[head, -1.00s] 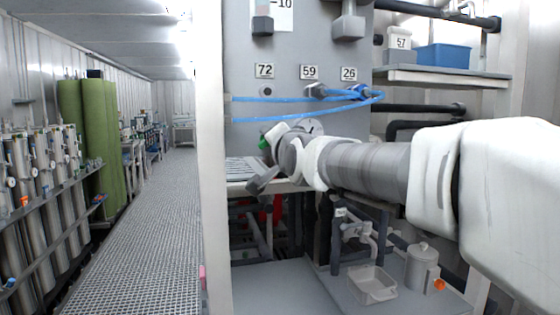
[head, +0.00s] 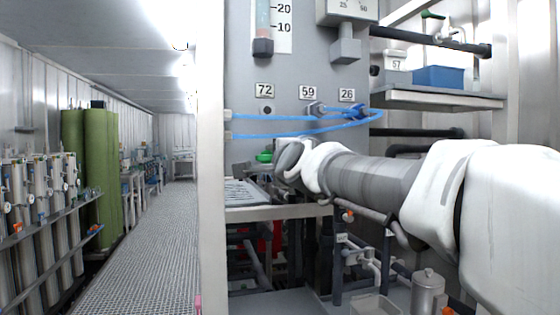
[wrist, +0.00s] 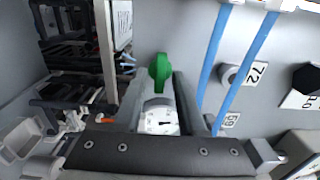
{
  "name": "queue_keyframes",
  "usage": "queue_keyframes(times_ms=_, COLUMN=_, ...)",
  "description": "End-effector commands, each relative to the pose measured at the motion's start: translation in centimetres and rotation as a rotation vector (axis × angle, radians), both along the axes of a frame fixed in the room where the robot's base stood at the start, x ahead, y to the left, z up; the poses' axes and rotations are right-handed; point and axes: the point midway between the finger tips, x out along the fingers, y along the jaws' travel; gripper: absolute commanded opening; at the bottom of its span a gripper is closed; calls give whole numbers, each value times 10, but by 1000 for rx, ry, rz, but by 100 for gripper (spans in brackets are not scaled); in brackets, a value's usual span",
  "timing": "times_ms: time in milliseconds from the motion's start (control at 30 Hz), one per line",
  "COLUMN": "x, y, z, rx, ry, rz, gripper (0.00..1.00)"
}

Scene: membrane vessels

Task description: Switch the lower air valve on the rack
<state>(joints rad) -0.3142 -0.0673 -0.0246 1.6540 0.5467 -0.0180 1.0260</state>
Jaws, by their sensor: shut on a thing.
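A green valve handle (wrist: 160,70) stands between the tips of my gripper (wrist: 158,82) in the wrist view, with my gripper shut on it. In the head view the same green handle (head: 265,156) shows as a small patch just past the end of my arm, in front of the grey rack panel (head: 300,65). My wrist hides most of the gripper and the valve body there. A round white gauge dial (wrist: 160,121) shows between the fingers in the wrist view.
Blue hoses (head: 290,132) run across the panel just above my wrist, below labels 72, 59 and 26. A shelf (head: 440,98) with a blue bin (head: 445,77) is at the upper right. A grated walkway (head: 150,245) lies clear at the left.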

Motion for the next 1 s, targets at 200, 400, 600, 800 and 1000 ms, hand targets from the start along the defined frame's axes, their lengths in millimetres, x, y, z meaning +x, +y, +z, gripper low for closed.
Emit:
queue_keyframes(times_ms=200, x=0, y=0, z=-1, rx=13, ry=6, rz=0, gripper=0)
queue_keyframes(times_ms=400, x=0, y=0, z=-1, rx=13, ry=5, rz=0, gripper=0)
queue_keyframes(times_ms=600, x=0, y=0, z=-1, rx=12, ry=5, rz=0, gripper=46)
queue_keyframes(times_ms=800, x=-2, y=0, z=0, rx=12, ry=3, rz=0, gripper=46)
queue_keyframes(times_ms=1000, x=-20, y=-6, z=2, rx=12, ry=0, rz=0, gripper=46)
